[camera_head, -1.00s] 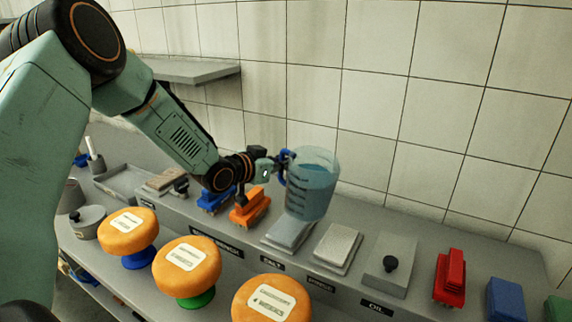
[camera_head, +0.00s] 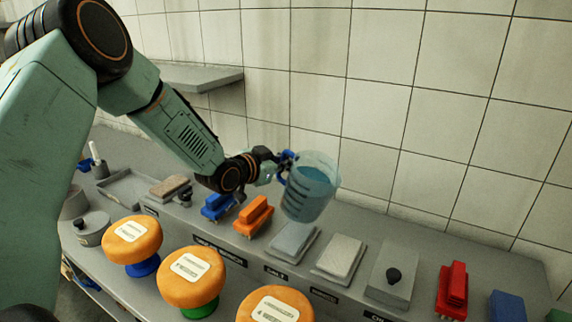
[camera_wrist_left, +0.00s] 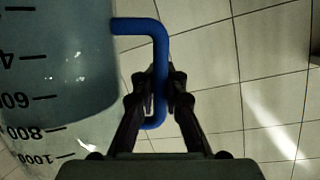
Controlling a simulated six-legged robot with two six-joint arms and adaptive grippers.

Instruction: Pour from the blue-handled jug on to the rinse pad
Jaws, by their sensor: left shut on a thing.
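The clear jug (camera_head: 309,192) holds bluish liquid and hangs in the air above the pads, tilted a little with its rim toward the right. Its blue handle (camera_head: 284,165) is on its left side. My left gripper (camera_head: 279,163) is shut on this handle. In the left wrist view the fingers (camera_wrist_left: 160,92) close on the blue handle (camera_wrist_left: 139,26), and the jug's marked wall (camera_wrist_left: 55,90) fills the left. Below are a grey-blue pad (camera_head: 293,240) and a pale pad (camera_head: 341,256); their labels are too blurred to tell surely which is the rinse pad. My right gripper is out of view.
Orange (camera_head: 254,215) and blue (camera_head: 217,206) brushes stand left. A tiled wall (camera_head: 400,100) rises behind.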

